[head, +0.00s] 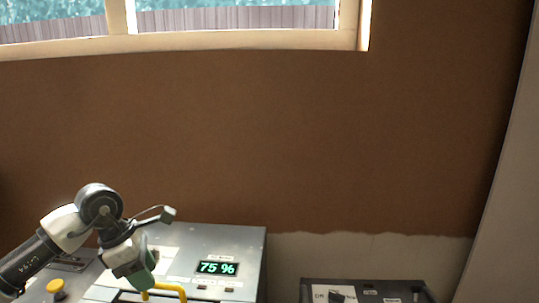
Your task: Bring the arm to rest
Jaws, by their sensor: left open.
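My left arm comes in from the lower left and bends down at the elbow. My left gripper (150,280) is open at the end of it, low over the front of a grey metal machine (210,243). It is close to a yellow handle (168,289) on the machine; I cannot tell whether they touch. I see nothing held in it. My right gripper is not in view.
A yellow knob (55,286) is at the lower left. A dark box (385,292) stands at the lower right. Behind is a brown plastered wall (270,140), paler at its bottom, with a window (235,20) above.

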